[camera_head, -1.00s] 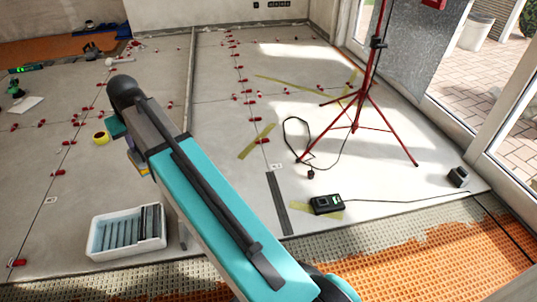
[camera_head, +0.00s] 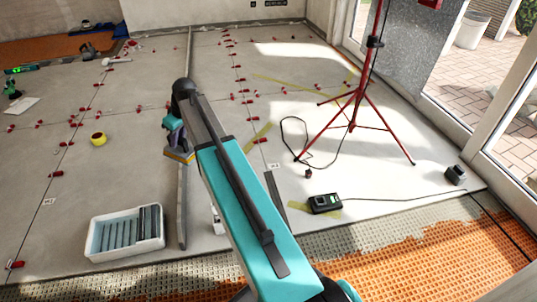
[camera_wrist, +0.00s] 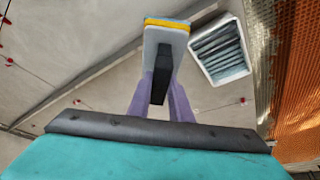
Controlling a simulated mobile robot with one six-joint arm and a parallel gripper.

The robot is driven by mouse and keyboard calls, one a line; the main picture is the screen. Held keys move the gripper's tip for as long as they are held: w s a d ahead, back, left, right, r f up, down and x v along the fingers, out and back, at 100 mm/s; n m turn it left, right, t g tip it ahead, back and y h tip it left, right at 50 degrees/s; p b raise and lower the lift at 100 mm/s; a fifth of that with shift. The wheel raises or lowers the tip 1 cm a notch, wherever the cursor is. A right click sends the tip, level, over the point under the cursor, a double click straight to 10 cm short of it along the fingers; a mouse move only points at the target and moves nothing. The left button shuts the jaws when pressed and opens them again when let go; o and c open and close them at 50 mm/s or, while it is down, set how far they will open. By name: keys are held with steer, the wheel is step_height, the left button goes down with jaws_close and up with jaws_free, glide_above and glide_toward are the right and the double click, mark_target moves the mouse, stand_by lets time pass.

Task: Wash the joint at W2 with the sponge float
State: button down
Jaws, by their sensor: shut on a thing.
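My gripper (camera_wrist: 160,88) shows in the wrist view as two purple fingers shut on the black handle of the sponge float (camera_wrist: 166,36). The float has a pale grey plate and a yellow sponge edge. In the head view the float (camera_head: 180,155) is partly hidden by my arm and appears over or beside the long grey strip, left of my arm; I cannot tell whether it touches the floor. Thin joints run between the large grey tiles (camera_head: 110,170). Small white labels lie on the floor, one at left (camera_head: 48,202) and one near my arm (camera_head: 273,166); their text is too small to read.
A white wash tray with rollers (camera_head: 103,256) stands at front left, and shows in the wrist view (camera_wrist: 198,62). A long grey strip (camera_head: 182,215) crosses the floor. Red clips dot the joints. A red tripod (camera_head: 352,125), cable and black box (camera_head: 325,203) lie right.

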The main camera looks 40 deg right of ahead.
steer(key=s+d+f+n+y, duration=0.1)
steer(key=s+d+f+n, duration=0.1)
steer(key=d+f, duration=0.6)
steer(key=s+d+f+n+g+p, duration=0.1)
steer(key=s+d+f+n, duration=0.2)
steer(key=d+f, duration=0.5)
steer(key=s+d+f+n+g+y, duration=0.1)
steer(key=s+d+f+n, duration=0.2)
steer(key=d+f, duration=0.6)
steer(key=s+d, duration=0.1)
steer(key=d, duration=1.2)
steer(key=shift+s+y, duration=0.3)
steer(key=shift+s, duration=0.1)
steer(key=shift+f, duration=0.15)
